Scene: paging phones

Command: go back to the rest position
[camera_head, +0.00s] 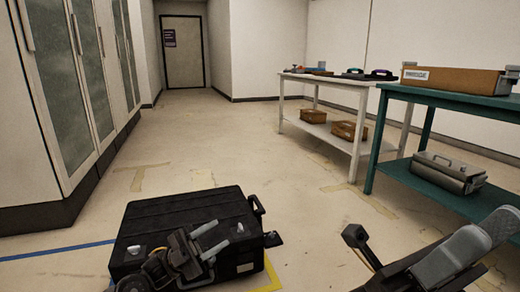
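My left gripper (211,240) is at the lower left, in front of a black case in the view. Its two grey fingers are apart, with nothing seen between them. Whether it touches the case cannot be told. My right arm (449,262) comes in at the lower right, with grey links and a dark end part reaching left over the floor. The fingers of my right gripper cannot be made out clearly, and no held thing shows there.
The black case (158,217) is on the floor by blue and yellow tape. A green table (445,98) bears a cardboard box (455,80), with a metal case (447,174) on its shelf. A white table (335,79) stands behind. Cabinets (60,90) line the left. The middle floor is clear.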

